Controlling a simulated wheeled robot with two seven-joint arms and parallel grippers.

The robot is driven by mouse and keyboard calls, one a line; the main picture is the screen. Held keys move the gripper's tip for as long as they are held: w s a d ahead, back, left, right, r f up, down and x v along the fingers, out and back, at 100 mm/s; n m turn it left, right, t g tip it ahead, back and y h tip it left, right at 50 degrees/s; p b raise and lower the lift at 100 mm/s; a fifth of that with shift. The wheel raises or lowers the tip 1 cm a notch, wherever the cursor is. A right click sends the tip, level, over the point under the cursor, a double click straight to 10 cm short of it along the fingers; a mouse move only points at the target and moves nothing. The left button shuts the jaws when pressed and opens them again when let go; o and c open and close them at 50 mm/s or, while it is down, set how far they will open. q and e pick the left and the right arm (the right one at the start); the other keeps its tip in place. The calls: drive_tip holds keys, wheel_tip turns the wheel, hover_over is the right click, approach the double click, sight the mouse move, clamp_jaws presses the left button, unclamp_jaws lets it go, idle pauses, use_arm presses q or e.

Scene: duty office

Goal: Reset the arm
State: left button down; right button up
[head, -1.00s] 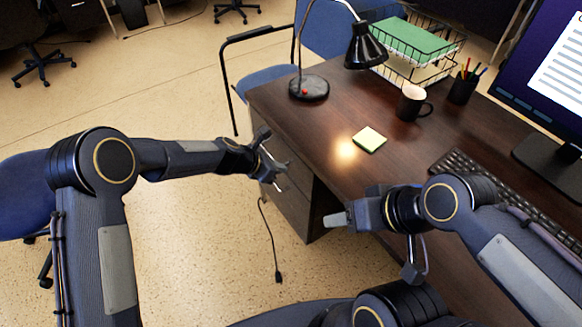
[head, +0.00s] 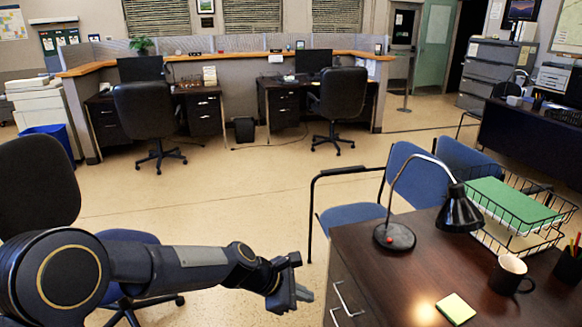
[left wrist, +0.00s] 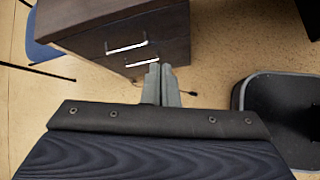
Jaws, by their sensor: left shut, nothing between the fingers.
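My left gripper (head: 300,292) is at the end of my left arm, in front of the left side of the dark desk in the head view. It is empty and apart from the desk. In the left wrist view its two fingers (left wrist: 161,84) are pressed together with nothing between them. Beyond the fingertips are the desk's drawers (left wrist: 118,38) with silver handles. My right gripper and right arm are out of the head view.
The desk (head: 384,262) carries a black lamp (head: 459,212), a wire tray (head: 540,238) with green paper, a mug (head: 507,277) and sticky notes (head: 455,308). Blue chairs (head: 418,180) stand behind it. Open floor (head: 230,205) lies beyond my left arm. A black office chair (head: 38,187) is at left.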

use_arm(q)
drive_tip(key=s+a+r+m+t+y+p, duration=0.2)
drive_tip(key=s+a+r+m, duration=0.6)
drive_tip(key=s+a+r, duration=0.55)
drive_tip(key=s+a+f+m+y+p, duration=0.1)
drive_tip(key=s+a+m+y+p, duration=0.1)
drive_tip(key=s+a+m, duration=0.5)
drive_tip(key=s+a, duration=0.3)
drive_tip(key=s, duration=0.3)
drive_tip(key=shift+s+a+f+t+y+p, duration=0.2)
drive_tip(key=shift+s+a+t+y+p, duration=0.1)
drive_tip(key=shift+a+y+p, duration=0.1)
